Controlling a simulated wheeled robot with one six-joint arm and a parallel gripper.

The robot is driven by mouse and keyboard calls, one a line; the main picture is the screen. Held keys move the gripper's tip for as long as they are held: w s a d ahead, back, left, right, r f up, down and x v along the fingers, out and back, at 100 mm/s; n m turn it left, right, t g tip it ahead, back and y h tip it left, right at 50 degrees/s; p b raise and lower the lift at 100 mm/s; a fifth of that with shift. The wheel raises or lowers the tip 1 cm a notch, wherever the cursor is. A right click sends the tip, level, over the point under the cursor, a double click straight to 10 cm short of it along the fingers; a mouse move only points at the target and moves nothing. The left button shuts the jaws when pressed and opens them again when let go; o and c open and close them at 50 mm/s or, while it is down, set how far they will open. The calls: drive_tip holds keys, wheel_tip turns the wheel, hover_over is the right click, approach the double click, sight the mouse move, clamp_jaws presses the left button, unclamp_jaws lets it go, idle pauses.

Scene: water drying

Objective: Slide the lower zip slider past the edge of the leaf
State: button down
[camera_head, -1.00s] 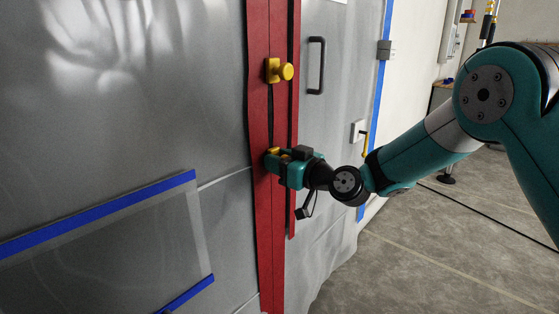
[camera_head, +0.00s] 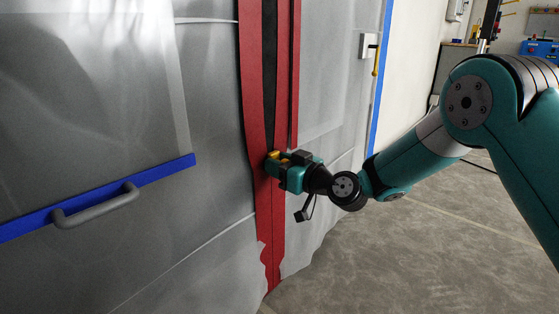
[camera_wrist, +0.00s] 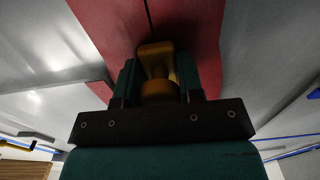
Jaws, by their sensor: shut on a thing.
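My gripper (camera_head: 276,158) is shut on the yellow lower zip slider (camera_head: 272,154), which sits on the red zip strip (camera_head: 246,60) in the grey translucent sheet (camera_head: 215,90). In the wrist view, the slider (camera_wrist: 157,52) and its round knob lie between the two teal fingers. Above the slider, the strip is parted by a narrow dark gap (camera_head: 269,70). Below it, the red halves meet and run down to the sheet's lower edge near the floor. I cannot tell which edge is the leaf's.
A blue band (camera_head: 150,172) with a grey handle (camera_head: 98,207) crosses the sheet at left. Blue tape (camera_head: 379,80) edges the wall. Open concrete floor (camera_head: 400,260) lies at lower right.

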wheel_tip(320, 180, down, 2)
drive_tip(key=shift+f+b, duration=0.25)
drive_tip(key=shift+b, duration=0.2)
drive_tip(key=c, duration=0.8)
unclamp_jaws()
drive_tip(key=shift+o, duration=0.2)
drive_tip(key=shift+r, duration=0.1)
drive_tip(key=b+v, duration=0.4)
drive_tip(key=v, duration=1.3)
drive_tip(key=shift+s+d, duration=0.2)
